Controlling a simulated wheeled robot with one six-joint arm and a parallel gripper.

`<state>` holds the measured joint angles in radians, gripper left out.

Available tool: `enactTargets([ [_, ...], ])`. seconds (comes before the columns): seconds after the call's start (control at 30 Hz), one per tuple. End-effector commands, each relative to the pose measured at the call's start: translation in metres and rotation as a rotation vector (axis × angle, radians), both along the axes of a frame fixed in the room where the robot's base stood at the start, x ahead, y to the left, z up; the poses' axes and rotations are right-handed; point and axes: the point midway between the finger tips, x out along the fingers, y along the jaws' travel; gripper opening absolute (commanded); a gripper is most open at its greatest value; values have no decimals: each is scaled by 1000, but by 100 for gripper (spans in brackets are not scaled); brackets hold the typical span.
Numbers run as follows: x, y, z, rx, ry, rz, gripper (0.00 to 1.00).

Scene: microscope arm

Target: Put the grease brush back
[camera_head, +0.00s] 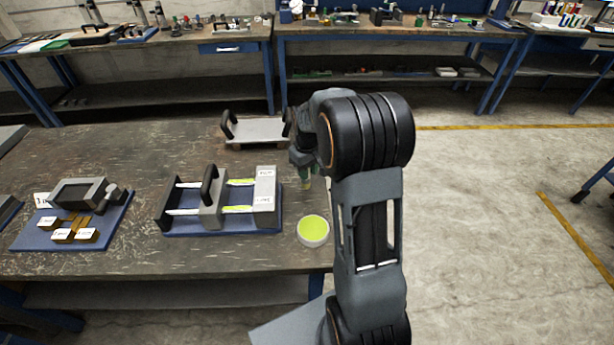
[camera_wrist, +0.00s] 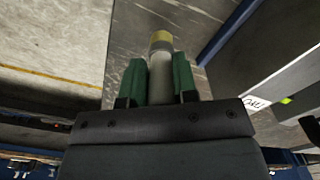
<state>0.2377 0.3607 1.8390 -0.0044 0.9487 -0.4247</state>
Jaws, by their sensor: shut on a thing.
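My gripper (camera_wrist: 159,65) has green fingers and is shut on the grease brush (camera_wrist: 161,46), a pale cylinder with a yellow end that sticks out beyond the fingers in the wrist view. In the head view my gripper (camera_head: 305,178) points down near the table's right edge, right of the rail fixture; the brush is too small there to make out. A round grease pot (camera_head: 313,240) with yellow-green grease stands on the table in front of my gripper, apart from it.
The rail fixture (camera_head: 211,214), with a black handle and yellow-green streaks on its rails, sits on a blue base. A two-handled tray (camera_head: 257,131) stands behind it. A small device (camera_head: 80,193) on a blue plate lies left. Table (camera_head: 145,160) is bare between them.

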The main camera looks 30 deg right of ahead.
Motion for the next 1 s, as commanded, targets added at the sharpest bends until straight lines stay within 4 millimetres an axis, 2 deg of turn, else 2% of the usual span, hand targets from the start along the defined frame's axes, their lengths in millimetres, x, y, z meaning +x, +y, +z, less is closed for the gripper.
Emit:
enactTargets([
  [0.1, -1, 1, -18, 1, 3, 1, 0],
  [0.2, -1, 1, -26, 1, 2, 1, 0],
  [0.57, -1, 1, -30, 0, 1, 0, 0],
  [0.6, -1, 1, -29, 0, 1, 0, 30],
  [0.83, -1, 1, -29, 0, 1, 0, 52],
  [1.0, -1, 1, -29, 1, 1, 0, 52],
])
